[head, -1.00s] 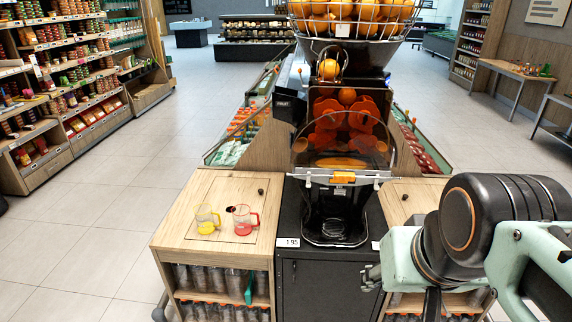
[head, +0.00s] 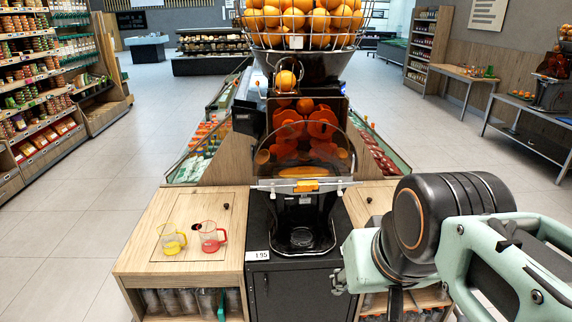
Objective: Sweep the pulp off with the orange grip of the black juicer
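The black juicer (head: 299,222) stands in the middle of the head view on a dark cabinet, with a wire basket of oranges on top. Its orange grip (head: 304,186) sits on a pale horizontal bar at the lower edge of the clear front cover. Orange parts show behind the cover; I cannot make out pulp as such. My gripper (head: 338,282) shows only in part, at the lower right in front of the right-hand counter, below and to the right of the grip and apart from it. Its fingers are too small and too hidden to read.
A yellow jug (head: 171,240) and a red jug (head: 211,238) stand on the wooden counter (head: 150,262) left of the juicer. Bottles fill the shelf beneath. Shelves of goods (head: 40,100) line the left. Open tiled floor lies on both sides.

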